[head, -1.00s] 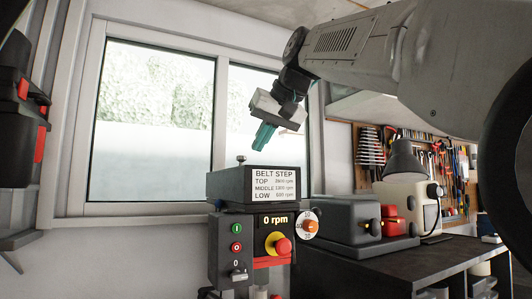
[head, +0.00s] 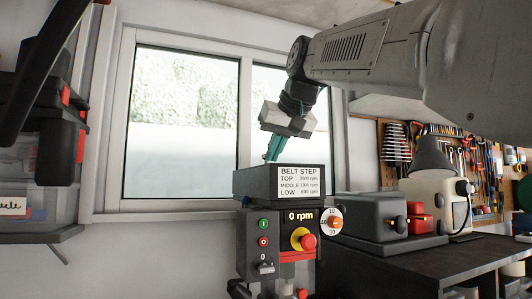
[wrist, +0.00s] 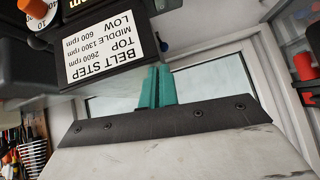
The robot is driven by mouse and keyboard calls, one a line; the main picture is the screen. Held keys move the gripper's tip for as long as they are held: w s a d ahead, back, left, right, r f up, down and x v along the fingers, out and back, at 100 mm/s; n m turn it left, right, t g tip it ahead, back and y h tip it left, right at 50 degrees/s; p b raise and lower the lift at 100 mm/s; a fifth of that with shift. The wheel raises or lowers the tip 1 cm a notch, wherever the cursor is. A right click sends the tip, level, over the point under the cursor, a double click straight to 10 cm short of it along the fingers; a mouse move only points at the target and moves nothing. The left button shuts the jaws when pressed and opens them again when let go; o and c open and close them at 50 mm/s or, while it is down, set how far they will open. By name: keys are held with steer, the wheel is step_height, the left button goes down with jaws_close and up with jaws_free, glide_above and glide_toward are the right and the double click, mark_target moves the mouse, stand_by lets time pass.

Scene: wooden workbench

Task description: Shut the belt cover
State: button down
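The belt cover (head: 255,182) is the dark box with the white "BELT STEP" label (head: 299,182) on top of the machine. Its label shows upside down in the wrist view (wrist: 105,55). From this low angle I cannot tell how far open the cover is. My gripper (head: 270,156) points down at the cover's top left end, with its teal fingertips by the top edge. The fingers lie close together in the wrist view (wrist: 157,78), with nothing seen between them. The small knob on the cover's top is hidden behind the fingers; contact is unclear.
Below the cover are a control panel (head: 262,245), a red stop button (head: 308,241) and an orange dial (head: 331,220). A window (head: 185,130) is behind. Free air lies left of the cover.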

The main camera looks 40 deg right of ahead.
steer(key=shift+f, duration=0.25)
steer(key=w+r+v, duration=0.1)
steer(key=v, duration=1)
steer(key=w+a+r+v, duration=0.1)
steer(key=v, duration=1.1)
steer(key=shift+w+r, duration=0.3)
steer(key=w+d+f+g, duration=0.15)
steer(key=w+f, duration=0.25)
steer(key=f, duration=0.8)
steer(key=w+d+f+g, duration=0.15)
steer(key=w+f, duration=0.25)
steer(key=f, duration=0.9)
steer(key=s+a+f+n+g, duration=0.1)
steer(key=s+a+f, duration=0.3)
steer(key=f, duration=0.7)
steer(key=s+a+f+n+g+y, duration=0.1)
steer(key=s+a+f, duration=0.3)
steer(key=f, duration=0.8)
steer(key=s+a+f+n+g, duration=0.1)
steer(key=s+a+f+g, duration=0.1)
steer(key=s+f, duration=0.4)
step_height(320, 180, down, 6)
steer(key=shift+a+r+n+g+y, duration=0.2)
steer(key=shift+a+n+g+y, duration=0.1)
steer(key=shift+a, duration=0.6)
